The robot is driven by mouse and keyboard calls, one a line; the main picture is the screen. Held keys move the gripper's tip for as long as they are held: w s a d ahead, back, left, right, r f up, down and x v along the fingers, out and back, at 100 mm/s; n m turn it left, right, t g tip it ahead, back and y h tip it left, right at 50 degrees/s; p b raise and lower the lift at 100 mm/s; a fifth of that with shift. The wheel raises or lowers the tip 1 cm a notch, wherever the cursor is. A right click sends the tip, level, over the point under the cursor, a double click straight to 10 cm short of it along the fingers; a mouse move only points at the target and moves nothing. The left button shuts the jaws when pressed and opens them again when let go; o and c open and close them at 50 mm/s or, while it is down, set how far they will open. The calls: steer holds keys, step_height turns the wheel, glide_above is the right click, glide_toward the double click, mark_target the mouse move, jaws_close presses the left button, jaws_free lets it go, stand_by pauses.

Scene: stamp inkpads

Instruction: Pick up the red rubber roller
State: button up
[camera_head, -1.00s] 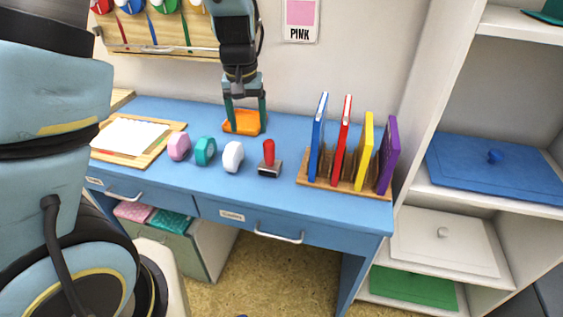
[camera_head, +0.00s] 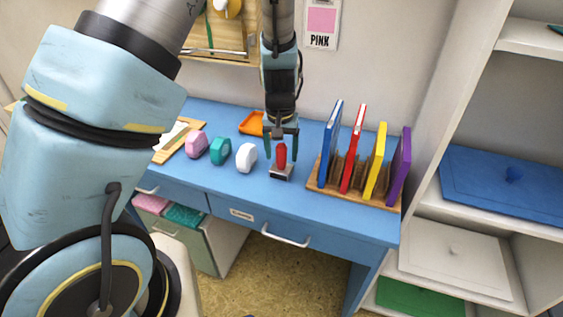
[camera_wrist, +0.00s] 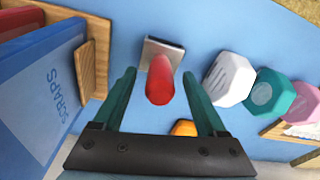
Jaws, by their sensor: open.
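A red-handled tool (camera_head: 281,157), with a grey and dark block at its foot, stands upright on the blue desk (camera_head: 330,220). In the wrist view its red handle (camera_wrist: 160,85) points up toward me, with the square metallic base (camera_wrist: 165,47) behind it. My gripper (camera_head: 282,144) is open and points down right over the tool. In the wrist view my gripper (camera_wrist: 157,76) has one finger on either side of the red handle, with small gaps showing. The jaws have not closed on it.
Left of the tool stand white (camera_head: 246,158), teal (camera_head: 221,151) and pink (camera_head: 196,145) blocks. An orange tray (camera_head: 251,124) lies behind. A wooden rack (camera_head: 335,190) with coloured folders stands close on the right. The desk's front strip is clear.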

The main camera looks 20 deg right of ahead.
steer(key=shift+w+f, duration=0.1)
steer(key=shift+f, duration=0.95)
jaws_close()
